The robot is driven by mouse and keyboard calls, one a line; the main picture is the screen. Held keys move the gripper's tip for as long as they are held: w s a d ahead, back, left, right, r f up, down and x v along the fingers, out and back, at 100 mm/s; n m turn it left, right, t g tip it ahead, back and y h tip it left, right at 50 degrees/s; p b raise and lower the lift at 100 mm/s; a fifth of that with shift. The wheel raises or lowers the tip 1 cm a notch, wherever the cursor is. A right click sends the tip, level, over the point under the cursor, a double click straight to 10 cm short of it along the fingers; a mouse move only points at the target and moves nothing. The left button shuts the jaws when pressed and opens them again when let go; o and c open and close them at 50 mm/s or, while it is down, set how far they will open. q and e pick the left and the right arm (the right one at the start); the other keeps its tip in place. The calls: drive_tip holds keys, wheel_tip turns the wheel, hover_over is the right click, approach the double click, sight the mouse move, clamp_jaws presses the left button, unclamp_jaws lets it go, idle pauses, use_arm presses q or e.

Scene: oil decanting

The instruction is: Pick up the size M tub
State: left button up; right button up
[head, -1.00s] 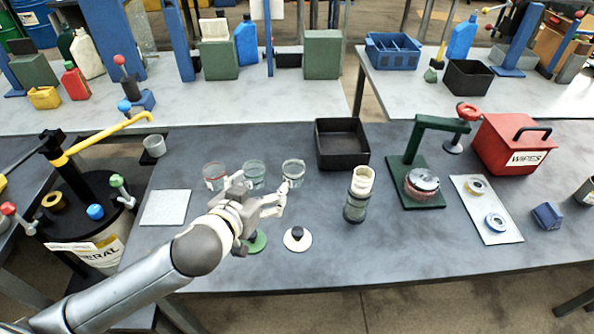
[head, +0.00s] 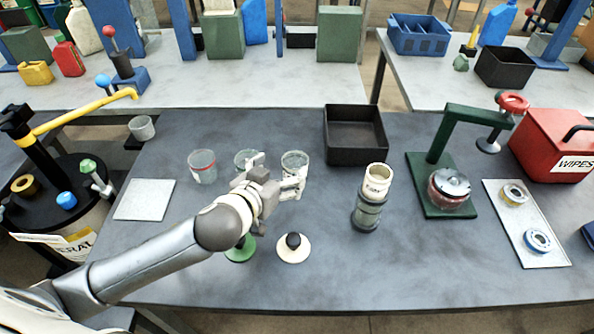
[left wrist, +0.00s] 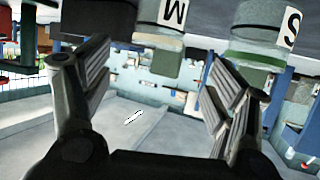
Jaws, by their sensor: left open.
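The tub marked M (left wrist: 160,38) shows at the top middle of the left wrist view, with a tub marked S (left wrist: 262,38) to its right. That view looks upside down. In the head view no letters are readable; by order, the rightmost of three clear tubs (head: 295,161) looks like the M one. My left gripper (head: 280,172) is open in front of it, partly covering its lower part and the middle tub (head: 245,157). In the left wrist view nothing shows between its fingers (left wrist: 160,78). My right gripper is not in view.
A tub with a red band (head: 202,168) stands left. A green lid (head: 240,250) and a cream lid (head: 293,250) lie nearer me. A black bin (head: 355,155) stands behind right, and stacked cylinders (head: 370,208) stand to the right.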

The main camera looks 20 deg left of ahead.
sight(300, 157)
use_arm(q)
drive_tip(key=shift+d+f+p+x, duration=0.1)
drive_tip(key=shift+p+x, duration=0.25)
drive_tip(key=shift+x, duration=1.9)
drive_tip(key=shift+d+f+p+x, duration=0.1)
drive_tip(key=shift+p+x, duration=0.2)
drive_tip(key=shift+x, duration=1.95)
drive_tip(key=shift+s, duration=0.2)
drive_tip(key=c, duration=1.2)
drive_tip(key=shift+o, duration=0.2)
drive_tip(key=shift+r, duration=0.1)
